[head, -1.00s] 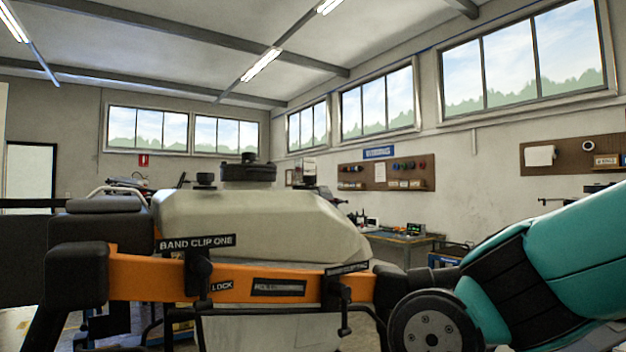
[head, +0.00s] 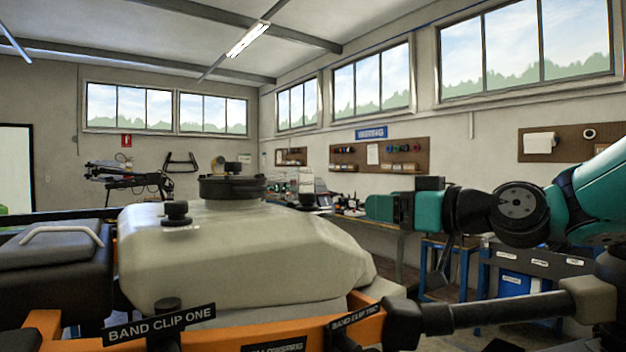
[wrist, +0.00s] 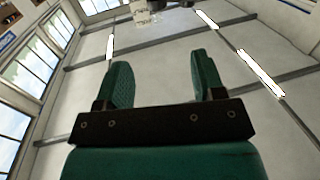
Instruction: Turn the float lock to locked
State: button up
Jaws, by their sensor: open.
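I cannot pick out a part marked as the float lock in the views now. The spray drone's pale tank (head: 240,255) fills the lower left of the head view. On it are a large black cap (head: 232,188) and a small black knob (head: 176,214). My gripper (head: 368,207) is beyond the tank's right side in the head view, apart from it, and its fingers are hard to separate there. In the wrist view, my gripper (wrist: 160,75) has two teal fingers spread apart with nothing between them. That view faces the ceiling and windows.
An orange frame bar crosses the front, with labels BAND CLIP ONE (head: 159,325) and a partly readable second clip label (head: 355,316). A black drone arm (head: 490,315) extends right. A workbench, blue stands (head: 510,285) and wall pegboards (head: 380,157) stand behind.

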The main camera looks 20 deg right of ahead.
aim_at(313, 195)
jog(key=p+x, duration=0.2)
jog(key=x, duration=0.3)
jog(key=p+x, duration=0.3)
jog(key=x, duration=0.2)
jog(key=r+p+x, duration=0.1)
jog(key=p+x, duration=0.2)
jog(key=x, duration=0.2)
jog(key=shift+w, duration=0.35)
jog(key=shift+w+a+f+p, duration=0.25)
jog(key=shift+w+a+p, duration=0.2)
jog(key=shift+w, duration=0.25)
jog(key=shift+c, duration=0.3)
jog(key=c, duration=0.9)
